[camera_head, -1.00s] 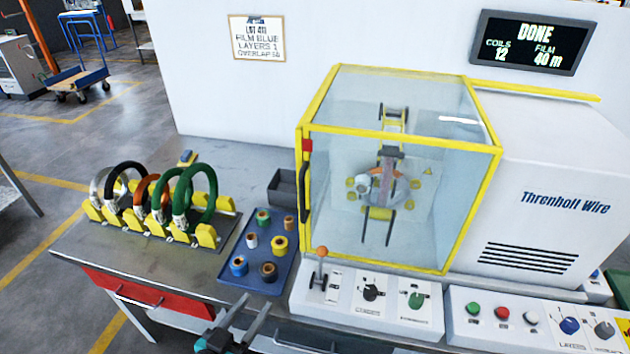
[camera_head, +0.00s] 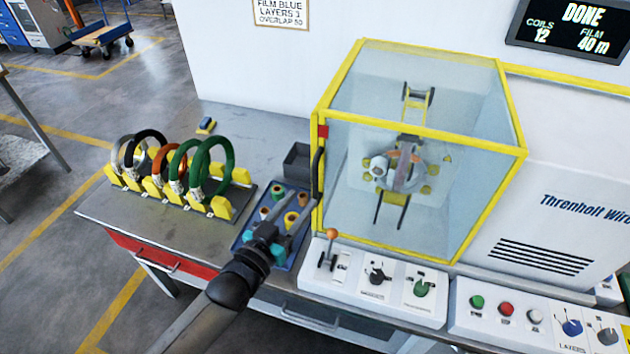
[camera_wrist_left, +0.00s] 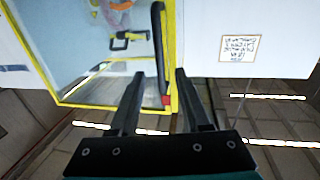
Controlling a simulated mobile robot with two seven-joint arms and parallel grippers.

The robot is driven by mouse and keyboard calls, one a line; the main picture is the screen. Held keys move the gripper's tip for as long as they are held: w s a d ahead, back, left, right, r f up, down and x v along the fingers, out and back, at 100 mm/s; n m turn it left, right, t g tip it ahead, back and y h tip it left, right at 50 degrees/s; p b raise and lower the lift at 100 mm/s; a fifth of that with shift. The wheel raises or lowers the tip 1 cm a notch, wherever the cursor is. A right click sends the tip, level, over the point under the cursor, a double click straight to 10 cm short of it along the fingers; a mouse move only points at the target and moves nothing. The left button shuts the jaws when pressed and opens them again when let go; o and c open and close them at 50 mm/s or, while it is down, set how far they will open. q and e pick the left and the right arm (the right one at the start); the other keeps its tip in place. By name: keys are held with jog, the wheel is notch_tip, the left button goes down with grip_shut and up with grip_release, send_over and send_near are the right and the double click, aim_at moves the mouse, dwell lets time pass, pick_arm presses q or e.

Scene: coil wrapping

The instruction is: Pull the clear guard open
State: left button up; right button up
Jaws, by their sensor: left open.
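The clear guard (camera_head: 460,110) is a yellow-framed box on the machine, and it is shut. Its black upright handle (camera_head: 318,174) is on the guard's left front edge, below a red block. My left gripper (camera_head: 297,208) is open and just left of the handle's lower part, above the blue tray. In the left wrist view the handle (camera_wrist_left: 159,50) stands ahead of the open fingers (camera_wrist_left: 157,75), roughly in line with the gap between them. I cannot tell whether they touch it. Inside the guard a wrapped coil (camera_head: 405,172) sits on the wrapping head. My right gripper is not in view.
The blue tray (camera_head: 240,243) holds several small film rolls, partly hidden by my left arm. A rack (camera_head: 185,196) of several coils stands at the left. A lever with an orange knob (camera_head: 331,235) and a control panel (camera_head: 400,308) lie below the guard.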

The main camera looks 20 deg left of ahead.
aim_at(314, 185)
pick_arm(q)
jog(key=shift+x, duration=3.6)
grip_shut()
